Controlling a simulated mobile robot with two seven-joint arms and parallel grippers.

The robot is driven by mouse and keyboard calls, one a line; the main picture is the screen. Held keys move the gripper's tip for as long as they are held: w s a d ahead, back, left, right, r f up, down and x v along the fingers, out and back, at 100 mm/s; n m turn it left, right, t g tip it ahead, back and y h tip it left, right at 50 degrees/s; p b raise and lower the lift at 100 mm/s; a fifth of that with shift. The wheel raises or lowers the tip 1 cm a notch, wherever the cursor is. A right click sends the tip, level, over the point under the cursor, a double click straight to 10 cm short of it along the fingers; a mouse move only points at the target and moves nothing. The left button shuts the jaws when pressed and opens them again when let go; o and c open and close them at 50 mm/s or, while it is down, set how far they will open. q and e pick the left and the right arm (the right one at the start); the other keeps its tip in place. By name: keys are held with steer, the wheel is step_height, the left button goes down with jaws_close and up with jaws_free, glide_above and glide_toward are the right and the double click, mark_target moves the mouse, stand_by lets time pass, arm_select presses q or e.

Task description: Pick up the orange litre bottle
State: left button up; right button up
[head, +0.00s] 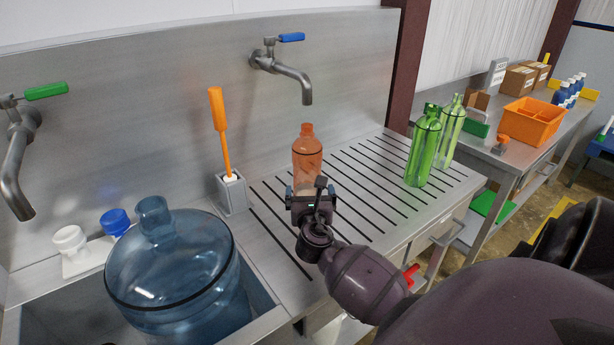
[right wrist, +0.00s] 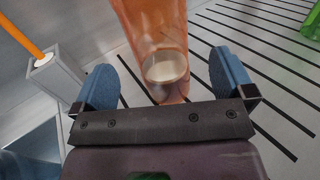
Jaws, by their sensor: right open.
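The orange litre bottle (head: 307,152) is translucent and stands upright on the grooved drainboard in the head view. My right gripper (head: 312,190) is directly in front of it and hides its lower part. In the right wrist view the bottle (right wrist: 158,40) is between and just beyond the two blue fingertips. The right gripper (right wrist: 162,80) is open, with a finger on each side and a visible gap to the bottle. Whether the fingers touch it lower down cannot be told. My left gripper is not in view.
Green bottles (head: 423,150) stand on the drainboard (head: 370,185) to the right. An orange-handled brush (head: 221,130) stands in a grey holder (head: 232,195) to the left. A large blue jug (head: 175,265) sits in the sink. A blue-handled tap (head: 285,68) juts out above the bottle.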

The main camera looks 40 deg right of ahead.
mark_target(308, 183)
steer(key=shift+x, duration=1.4)
steer(key=x, duration=0.3)
steer(key=shift+w+r, duration=0.1)
steer(key=shift+w, duration=0.2)
steer(key=shift+w+d, duration=0.45)
steer(key=shift+w, duration=0.05)
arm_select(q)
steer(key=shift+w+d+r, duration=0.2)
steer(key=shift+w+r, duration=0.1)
arm_select(e)
steer(key=shift+c, duration=0.2)
